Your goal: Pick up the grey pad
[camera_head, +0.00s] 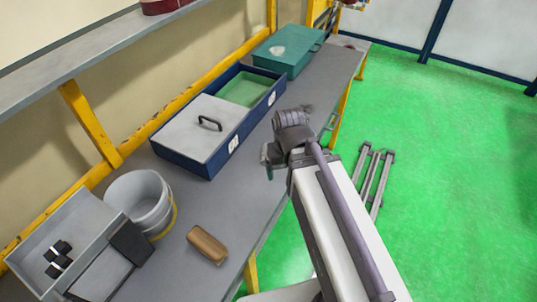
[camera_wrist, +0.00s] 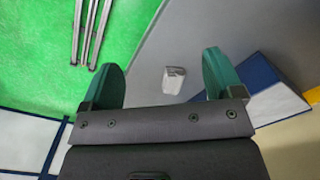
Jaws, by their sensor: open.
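The grey pad (camera_wrist: 174,79) shows in the wrist view as a small pale grey block lying on the grey bench top. It appears between my two green fingers but farther off, with bare bench around it. I cannot make it out in the head view, where my arm may hide it. My gripper (camera_wrist: 163,66) is open and empty, its fingers wide apart on either side of the pad in the picture. In the head view my gripper (camera_head: 268,158) hangs over the bench's right edge, near the navy box; its fingers are partly hidden.
The long navy box (camera_head: 208,160) has a grey lid with a handle and a green compartment. A teal case (camera_head: 288,48) stands beyond it. A bucket (camera_head: 140,200), a brown block (camera_head: 207,244) and an open grey bin (camera_head: 90,222) occupy the near bench. Green floor lies right.

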